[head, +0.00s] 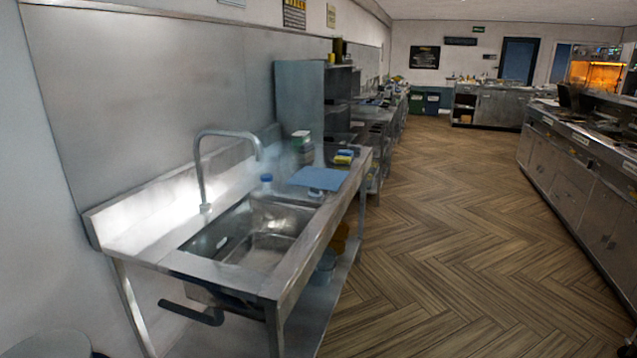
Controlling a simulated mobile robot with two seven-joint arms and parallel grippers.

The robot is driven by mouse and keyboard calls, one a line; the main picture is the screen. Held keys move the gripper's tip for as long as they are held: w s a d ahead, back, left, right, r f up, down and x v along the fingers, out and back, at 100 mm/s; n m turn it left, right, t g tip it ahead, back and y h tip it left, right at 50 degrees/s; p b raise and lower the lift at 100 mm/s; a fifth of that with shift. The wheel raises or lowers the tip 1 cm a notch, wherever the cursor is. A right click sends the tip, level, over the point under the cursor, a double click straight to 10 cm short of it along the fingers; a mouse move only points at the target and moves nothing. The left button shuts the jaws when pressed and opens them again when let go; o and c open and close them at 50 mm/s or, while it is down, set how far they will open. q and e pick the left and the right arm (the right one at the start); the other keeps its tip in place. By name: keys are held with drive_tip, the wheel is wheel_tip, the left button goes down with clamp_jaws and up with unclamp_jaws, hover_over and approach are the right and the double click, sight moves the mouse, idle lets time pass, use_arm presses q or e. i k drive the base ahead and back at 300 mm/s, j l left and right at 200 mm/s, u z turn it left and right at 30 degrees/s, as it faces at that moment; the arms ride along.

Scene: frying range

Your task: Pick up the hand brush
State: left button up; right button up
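I cannot make out a hand brush with certainty in the head view. The steel sink table (225,275) stands at the left with a basin and a tall curved tap (199,170). A small whitish object (222,242) shows at the left inner side of the basin, too small to identify. Part of the basin's inside is hidden by its near rim. Neither of my grippers is in view.
On the sink table are a blue cloth (318,179), a blue-capped bottle (266,182) and yellow-and-blue sponges (344,157). A steel counter line (575,180) runs along the right. The wooden floor (430,240) between is clear.

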sight(308, 149)
drive_tip(key=i+l+z, duration=0.6)
drive_tip(key=i, duration=0.15)
drive_tip(key=i+l, duration=0.15)
drive_tip(key=i, duration=0.5)
drive_tip(key=i+l+z, duration=0.1)
drive_tip(key=i, duration=0.55)
drive_tip(key=i+l+u, duration=0.1)
drive_tip(key=i, duration=1.25)
drive_tip(key=i+u, duration=0.45)
drive_tip(key=i+l+u, duration=0.3)
drive_tip(key=i+u, duration=0.45)
drive_tip(key=u, duration=0.15)
drive_tip(key=i+l+u, duration=0.2)
drive_tip(key=u, duration=0.2)
drive_tip(key=i+l+u, duration=0.2)
drive_tip(key=u, duration=0.2)
drive_tip(key=i+l+u, duration=0.5)
drive_tip(key=l+u, duration=0.2)
drive_tip(key=u, duration=0.15)
drive_tip(key=k+l, duration=0.4)
drive_tip(key=l, duration=0.15)
